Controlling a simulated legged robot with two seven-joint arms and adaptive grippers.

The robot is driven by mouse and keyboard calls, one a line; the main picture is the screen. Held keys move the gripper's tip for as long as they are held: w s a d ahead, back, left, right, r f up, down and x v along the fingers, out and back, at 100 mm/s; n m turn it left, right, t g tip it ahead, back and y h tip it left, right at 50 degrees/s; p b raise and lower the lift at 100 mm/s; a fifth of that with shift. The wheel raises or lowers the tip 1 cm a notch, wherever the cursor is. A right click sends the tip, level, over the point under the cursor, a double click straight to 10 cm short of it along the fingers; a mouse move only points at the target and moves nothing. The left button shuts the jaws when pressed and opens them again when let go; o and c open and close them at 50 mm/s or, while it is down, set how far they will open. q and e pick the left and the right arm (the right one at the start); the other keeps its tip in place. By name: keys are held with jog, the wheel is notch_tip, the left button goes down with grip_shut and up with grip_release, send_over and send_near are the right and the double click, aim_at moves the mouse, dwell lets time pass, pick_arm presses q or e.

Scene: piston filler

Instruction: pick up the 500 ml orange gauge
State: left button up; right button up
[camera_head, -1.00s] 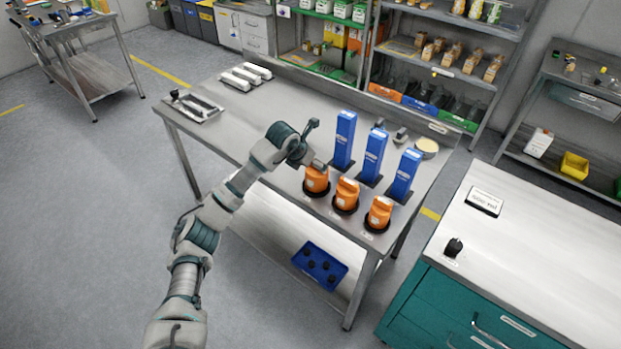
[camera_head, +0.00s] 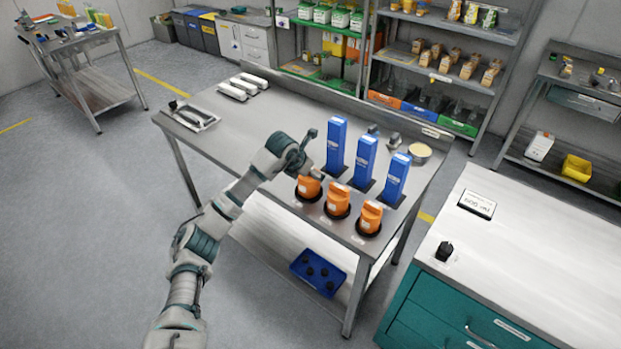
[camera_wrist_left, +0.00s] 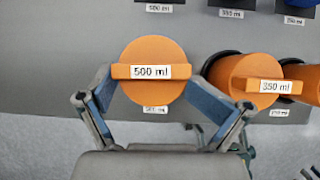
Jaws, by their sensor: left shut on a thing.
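The 500 ml orange gauge (camera_head: 308,188) stands on the metal bench at the left end of a row of orange gauges. In the left wrist view the 500 ml gauge (camera_wrist_left: 150,52) is a round orange top with a raised bar labelled "500 ml". My left gripper (camera_head: 317,176) is at its top. In the left wrist view the fingers of my left gripper (camera_wrist_left: 146,82) are on both sides of the bar, shut on it. The gauge's underside is hidden, so I cannot tell whether it is off the bench. My right gripper is not in view.
The orange 350 ml gauge (camera_wrist_left: 262,82) is close on the right, in a black ring; another orange gauge (camera_head: 369,217) stands beyond. Blue upright boxes (camera_head: 336,145) stand behind the row. A blue tray (camera_head: 318,272) is on the lower shelf. The bench's left half is mostly clear.

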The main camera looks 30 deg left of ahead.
pick_arm(q)
jog(key=shift+f, duration=0.2)
jog(key=shift+c, duration=0.8)
jog(key=shift+a+r, duration=0.15)
jog(key=shift+r, duration=0.15)
jog(key=shift+c, duration=0.3)
jog(key=r, duration=0.1)
jog(key=r+p, duration=0.1)
jog(key=shift+w+a+r, duration=0.15)
jog(key=shift+a+r, duration=0.15)
jog(key=shift+c, duration=1.4)
jog(key=s+d, duration=0.1)
jog(key=s, duration=0.4)
jog(key=s+r, duration=0.1)
jog(key=s, duration=0.4)
jog(key=s+d, duration=0.1)
jog(key=s, duration=0.4)
jog(key=shift+d+r, duration=0.2)
jog(key=shift+d, duration=0.1)
grip_shut()
jog(key=shift+s, duration=0.4)
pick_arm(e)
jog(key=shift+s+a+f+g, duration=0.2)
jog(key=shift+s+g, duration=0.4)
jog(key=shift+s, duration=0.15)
